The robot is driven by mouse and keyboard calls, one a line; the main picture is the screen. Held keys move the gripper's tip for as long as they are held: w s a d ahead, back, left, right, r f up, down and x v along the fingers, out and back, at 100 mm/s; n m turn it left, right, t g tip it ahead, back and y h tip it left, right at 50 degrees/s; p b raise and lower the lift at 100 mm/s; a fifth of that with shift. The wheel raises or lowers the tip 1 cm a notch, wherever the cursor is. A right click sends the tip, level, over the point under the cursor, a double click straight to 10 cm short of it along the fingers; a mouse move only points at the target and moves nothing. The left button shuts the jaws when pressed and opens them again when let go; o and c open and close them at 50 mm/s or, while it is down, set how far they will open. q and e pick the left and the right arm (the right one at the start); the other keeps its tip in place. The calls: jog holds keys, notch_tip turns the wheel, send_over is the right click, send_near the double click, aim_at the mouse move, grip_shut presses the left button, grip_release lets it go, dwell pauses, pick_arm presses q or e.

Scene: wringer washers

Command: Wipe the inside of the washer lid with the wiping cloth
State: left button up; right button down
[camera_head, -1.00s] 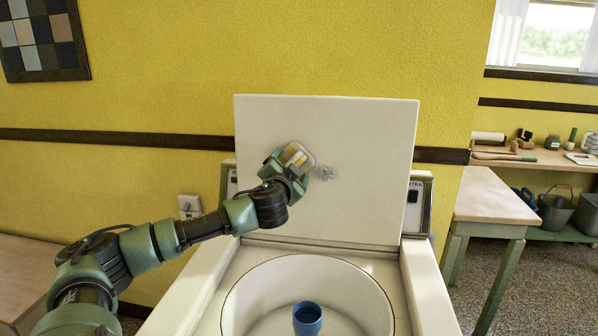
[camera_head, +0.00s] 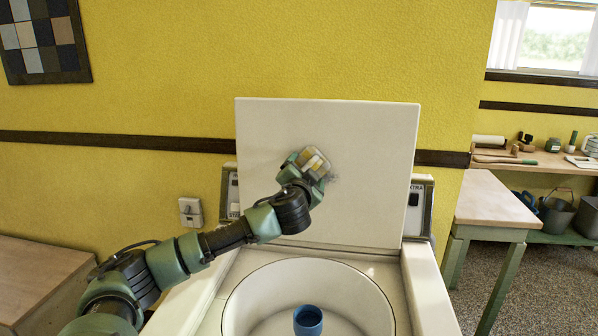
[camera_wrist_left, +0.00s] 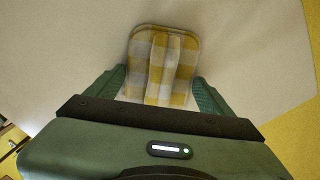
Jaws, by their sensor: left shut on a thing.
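The washer lid (camera_head: 372,140) stands open and upright, its pale inside facing me. The yellow and grey checked wiping cloth (camera_head: 315,161) lies against it near the middle; it also shows in the left wrist view (camera_wrist_left: 160,65). My left gripper (camera_head: 306,170) is shut on the cloth and holds it at the lid. A small grey trace of the smudge (camera_head: 334,178) shows just right of the cloth; the cloth and gripper may hide more. My right gripper is not in view.
The washer tub (camera_head: 262,296) is open below the lid, with a blue-topped agitator (camera_head: 308,319) in its middle. A wooden table (camera_head: 492,200) stands at right, before a shelf of tools and buckets. A wooden surface (camera_head: 35,280) is at left.

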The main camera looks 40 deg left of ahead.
aim_at(341, 170)
pick_arm(q)
jog(key=shift+w+d+p, duration=0.1)
jog(key=shift+w+d, duration=0.7)
jog(key=shift+d, duration=0.5)
jog(key=shift+w+d+p, duration=0.15)
jog(key=shift+w+d, duration=0.65)
jog(key=shift+d, duration=0.5)
jog(key=shift+w+d+p, duration=0.1)
jog(key=shift+w+d, duration=0.7)
jog(key=shift+d, duration=0.5)
jog(key=shift+s, duration=0.1)
jog(key=shift+p+v, duration=0.45)
jog(key=shift+v, duration=2.45)
jog(key=shift+s, duration=0.1)
jog(key=shift+v, duration=1.45)
